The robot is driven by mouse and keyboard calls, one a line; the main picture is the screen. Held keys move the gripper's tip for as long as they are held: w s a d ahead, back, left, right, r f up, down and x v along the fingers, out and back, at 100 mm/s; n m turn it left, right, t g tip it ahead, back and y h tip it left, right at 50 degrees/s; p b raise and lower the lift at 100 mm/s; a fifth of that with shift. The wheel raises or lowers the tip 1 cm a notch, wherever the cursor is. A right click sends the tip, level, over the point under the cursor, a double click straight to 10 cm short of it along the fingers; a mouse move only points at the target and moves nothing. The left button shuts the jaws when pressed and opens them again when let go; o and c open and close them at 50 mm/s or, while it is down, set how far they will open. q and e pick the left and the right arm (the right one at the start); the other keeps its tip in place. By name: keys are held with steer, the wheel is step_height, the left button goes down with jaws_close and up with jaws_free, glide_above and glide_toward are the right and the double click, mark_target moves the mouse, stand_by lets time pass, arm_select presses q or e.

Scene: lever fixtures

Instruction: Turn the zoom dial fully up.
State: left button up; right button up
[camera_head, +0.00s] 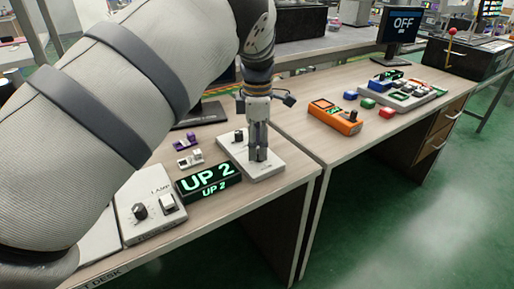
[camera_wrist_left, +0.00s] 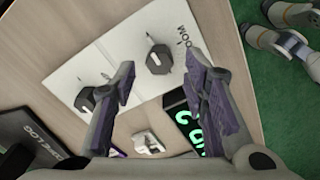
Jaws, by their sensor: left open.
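The zoom dial (camera_wrist_left: 158,60) is a black knob on a white panel (camera_wrist_left: 112,45), beside printed lettering that looks like "ZOOM". In the left wrist view it shows between the fingertips of my left gripper (camera_wrist_left: 162,66), which is open. In the head view my left gripper (camera_head: 258,156) points down, low over the same white panel (camera_head: 270,169), and hides the dial. I cannot tell whether the fingers touch the dial. A black display (camera_head: 208,180) in front of the panel reads "UP 2" in green; part of it shows in the wrist view (camera_wrist_left: 185,122).
A second black knob (camera_wrist_left: 86,99) sits on the same panel. A lamp panel (camera_head: 150,208) with a knob and white switch is at the desk's near left. Small white and purple fixtures (camera_head: 188,158) lie behind the display. An orange box (camera_head: 335,116) stands on the right desk.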

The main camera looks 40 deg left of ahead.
arm_select(q)
steer(key=shift+f, duration=0.9)
jaws_close()
